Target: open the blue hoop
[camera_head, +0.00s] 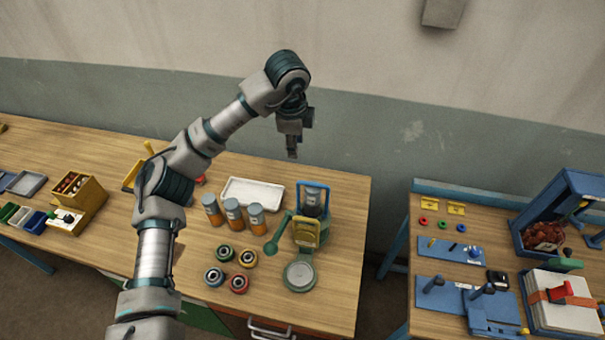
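A blue hoop (313,184) stands upright at the back of a small green-and-yellow device near the right end of the wooden table. A grey cylinder stands within the hoop's outline, and a yellow frame (306,231) stands in front of it. I cannot tell whether the hoop is latched. My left arm comes in from the left and arches over the table. My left gripper (291,153) points down in the air, up and slightly left of the hoop, apart from it. Its fingers are too small to tell open from shut. My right gripper is not in view.
Several orange-and-grey cans (233,215) stand left of the device, with a white tray (253,194) behind. Several coloured rings (225,253) lie in front. A green lever (272,248) sticks out to the device's left. A second table (425,262) stands at right, across a gap.

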